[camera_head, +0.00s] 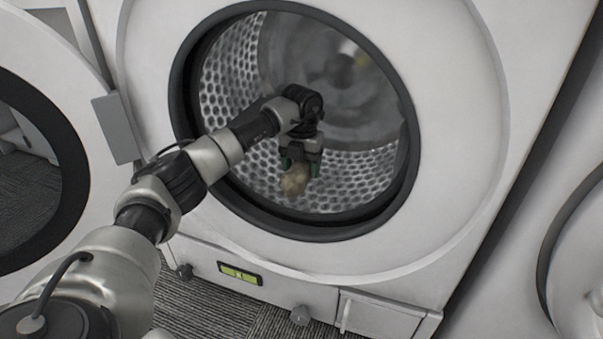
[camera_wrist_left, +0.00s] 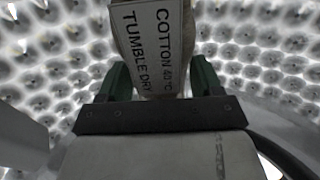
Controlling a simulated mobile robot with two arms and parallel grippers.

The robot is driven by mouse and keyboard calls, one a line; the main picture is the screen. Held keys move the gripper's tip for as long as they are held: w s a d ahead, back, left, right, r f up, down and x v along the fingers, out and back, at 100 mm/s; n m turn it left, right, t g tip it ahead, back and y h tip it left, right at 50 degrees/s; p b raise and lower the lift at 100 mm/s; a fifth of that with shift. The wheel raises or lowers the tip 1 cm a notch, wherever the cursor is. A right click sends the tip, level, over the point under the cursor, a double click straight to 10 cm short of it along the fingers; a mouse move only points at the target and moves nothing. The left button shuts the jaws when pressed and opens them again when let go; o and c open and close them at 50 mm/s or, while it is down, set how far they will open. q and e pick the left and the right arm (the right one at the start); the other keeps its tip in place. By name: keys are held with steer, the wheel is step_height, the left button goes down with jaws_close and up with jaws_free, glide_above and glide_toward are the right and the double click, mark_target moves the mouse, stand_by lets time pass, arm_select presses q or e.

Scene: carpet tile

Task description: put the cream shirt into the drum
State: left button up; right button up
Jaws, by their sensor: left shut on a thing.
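My left gripper (camera_head: 300,166) reaches through the open round door opening into the drum (camera_head: 350,185) of the white machine. It is shut on the cream shirt (camera_head: 295,181), a small beige bundle hanging below the fingers inside the drum. In the left wrist view the shirt (camera_wrist_left: 153,50) shows between the green fingers of the gripper (camera_wrist_left: 162,80), with a label reading "COTTON 40 °C TUMBLE DRY". The drum's perforated wall (camera_wrist_left: 60,55) surrounds it there. I cannot tell whether the shirt touches the drum wall. My right gripper is not in view.
The machine's dark door ring (camera_head: 335,235) surrounds my arm. The round door (camera_head: 100,190) stands swung open at the left. A second white machine (camera_head: 575,270) is at the right edge. Grey carpet (camera_head: 200,300) shows below.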

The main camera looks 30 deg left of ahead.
arm_select(q)
steer(key=shift+r, duration=0.15)
steer(key=shift+f+p, duration=0.25)
steer(key=shift+p, duration=0.1)
steer(key=shift+f, duration=0.35)
steer(key=o, duration=1)
steer(key=shift+r, duration=0.1)
steer(key=shift+r, duration=0.25)
step_height(320, 180, up, 8)
steer(key=p, duration=0.5)
